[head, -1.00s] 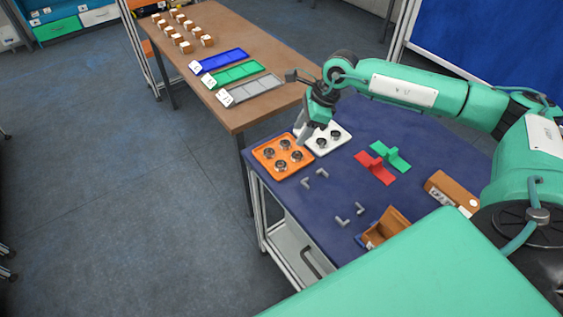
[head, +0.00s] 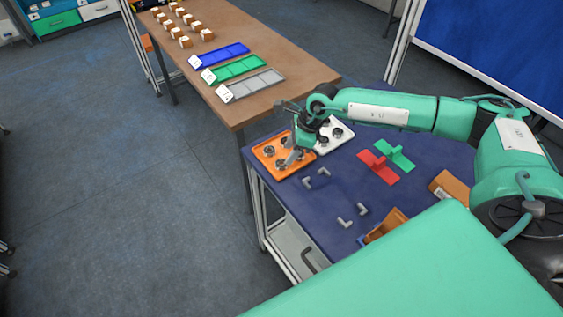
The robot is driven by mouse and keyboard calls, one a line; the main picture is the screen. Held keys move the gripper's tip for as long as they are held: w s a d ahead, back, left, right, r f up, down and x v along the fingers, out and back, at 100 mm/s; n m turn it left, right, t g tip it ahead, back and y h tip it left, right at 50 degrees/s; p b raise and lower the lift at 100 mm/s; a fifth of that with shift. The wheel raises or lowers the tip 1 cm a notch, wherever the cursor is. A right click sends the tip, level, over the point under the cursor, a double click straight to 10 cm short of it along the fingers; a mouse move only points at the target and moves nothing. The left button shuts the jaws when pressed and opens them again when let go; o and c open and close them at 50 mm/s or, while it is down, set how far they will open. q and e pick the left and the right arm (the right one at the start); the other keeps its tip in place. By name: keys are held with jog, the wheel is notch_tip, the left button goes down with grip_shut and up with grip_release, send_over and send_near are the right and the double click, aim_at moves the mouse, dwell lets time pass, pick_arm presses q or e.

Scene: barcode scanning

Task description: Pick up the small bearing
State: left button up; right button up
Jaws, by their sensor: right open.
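An orange tray (head: 264,169) on the blue table holds several round metal bearings (head: 269,151). A white tray (head: 345,138) beside it on the right holds bearings (head: 336,132) too, partly hidden by my right arm. I cannot tell by size which bearing is the small one. My right gripper (head: 292,158) is open and points down over the right part of the orange tray, close to the bearings there. Its fingers hide part of them, and I cannot tell whether they touch one. My left gripper is not in view.
Red (head: 378,168) and green (head: 396,155) brackets and several grey elbow pieces (head: 345,223) lie on the blue table (head: 330,205). An open brown box (head: 385,226) is near the front. A brown table (head: 240,38) behind carries blue, green and grey trays and several small boxes.

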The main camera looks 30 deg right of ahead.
aim_at(282, 162)
jog(key=shift+a+f+p, duration=0.2)
jog(key=shift+f+p, duration=0.05)
jog(key=shift+p, duration=0.1)
jog(key=p+x, duration=0.1)
jog(key=x, duration=0.2)
jog(key=shift+w+f+p, duration=0.15)
jog(key=shift+f+p, duration=0.1)
jog(key=shift+p, duration=0.1)
jog(key=shift+w+f, duration=0.1)
jog(key=shift+f, duration=0.35)
jog(key=c, duration=0.8)
jog(key=shift+r, duration=0.1)
notch_tip(282, 162, up, 20)
jog(key=b, duration=0.5)
jog(key=shift+b, duration=0.3)
jog(key=shift+a, duration=0.1)
